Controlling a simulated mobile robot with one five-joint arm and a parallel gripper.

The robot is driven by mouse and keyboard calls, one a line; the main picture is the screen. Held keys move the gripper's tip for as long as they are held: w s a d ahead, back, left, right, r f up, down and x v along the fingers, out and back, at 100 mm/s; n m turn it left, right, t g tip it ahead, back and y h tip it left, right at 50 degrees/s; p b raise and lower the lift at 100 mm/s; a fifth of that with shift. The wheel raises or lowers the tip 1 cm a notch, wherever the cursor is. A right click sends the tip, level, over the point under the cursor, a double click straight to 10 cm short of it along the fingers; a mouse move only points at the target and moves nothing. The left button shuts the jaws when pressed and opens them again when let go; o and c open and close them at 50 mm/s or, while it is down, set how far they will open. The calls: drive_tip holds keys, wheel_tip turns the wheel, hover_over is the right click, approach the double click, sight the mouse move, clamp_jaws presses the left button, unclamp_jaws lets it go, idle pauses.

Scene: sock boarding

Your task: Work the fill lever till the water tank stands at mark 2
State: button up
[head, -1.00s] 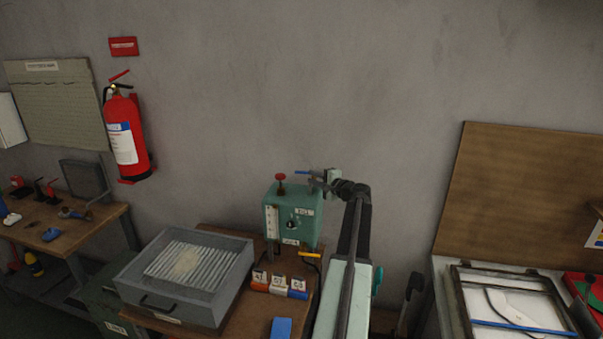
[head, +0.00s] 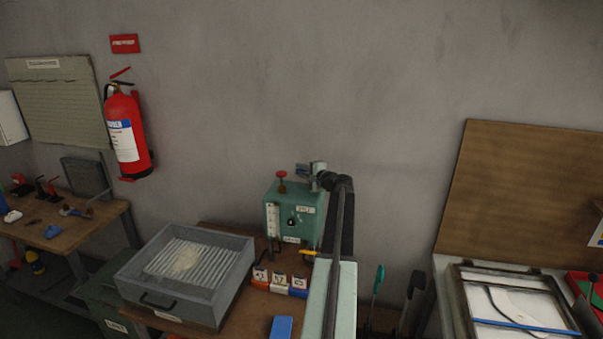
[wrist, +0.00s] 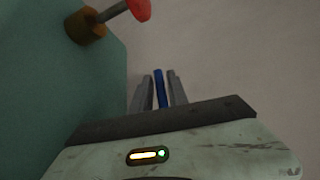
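The green water tank box (head: 306,207) stands against the wall, with a pale upright gauge (head: 271,220) and a dark dial on its front. The gauge's level and marks are too small to read. A red knob (head: 281,174) stands on its top and also shows in the wrist view (wrist: 139,8). My gripper (head: 303,169) is at the box's upper right. In the wrist view a blue bar (wrist: 160,88), perhaps the fill lever, lies between my two fingers (wrist: 160,84), with narrow gaps on both sides. My gripper looks open around it.
A grey tray (head: 238,274) with a ribbed insert sits left of the tank. Small numbered blocks (head: 279,283) and a blue block (head: 281,327) lie in front. A yellow handle (head: 308,252) sticks out below the box. A fire extinguisher (head: 124,130) hangs on the wall.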

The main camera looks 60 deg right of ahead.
clamp_jaws()
idle(1.2)
